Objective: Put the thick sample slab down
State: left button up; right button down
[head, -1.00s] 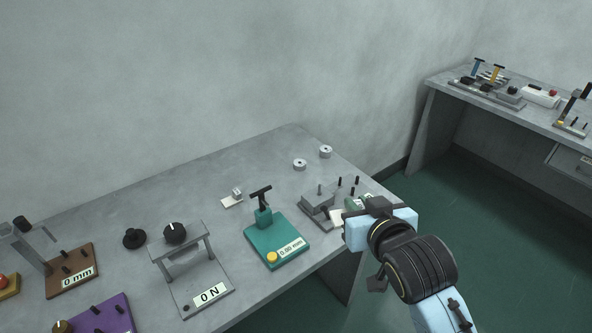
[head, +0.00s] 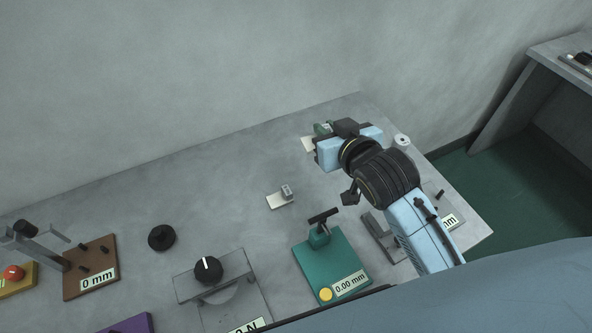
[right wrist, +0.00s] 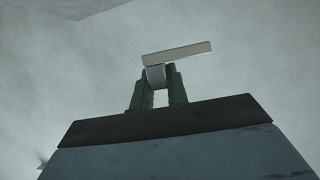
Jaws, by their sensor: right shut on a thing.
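My right gripper (head: 322,130) is over the back part of the grey table in the head view. It is shut on a pale slab (head: 308,144), which I take as the thick sample slab. In the right wrist view the green fingers (right wrist: 157,92) grip the small grey block on this slab (right wrist: 180,53), and the slab sticks out beyond the fingertips, slightly tilted in the picture. I cannot tell its height above the table. A similar pale slab (head: 280,201) with a grey block lies on the table to the left. My left gripper is not in view.
A teal gauge (head: 333,265) reading 0.00 mm stands in front. A grey fixture (head: 376,234) is partly hidden by my right arm. A grey press (head: 210,283), a black knob (head: 161,238) and a round weight (head: 401,141) are also there. The table's back-left is bare.

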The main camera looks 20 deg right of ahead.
jog(key=shift+n+y, duration=0.5)
jog(key=shift+w+d+f+b, duration=0.4)
jog(key=shift+f+b, duration=0.15)
jog(key=shift+f, duration=2.15)
jog(key=shift+w+d+f+b, duration=0.4)
jog(key=shift+f+b, duration=0.2)
jog(key=shift+f, duration=2.05)
jog(key=shift+w+d+f+b, duration=0.4)
jog(key=shift+f+b, duration=0.15)
jog(key=shift+f, duration=2.15)
jog(key=shift+f, duration=0.1)
jog(key=shift+f, duration=0.5)
jog(key=c, duration=1.4)
grip_release()
jog(key=shift+r, duration=0.1)
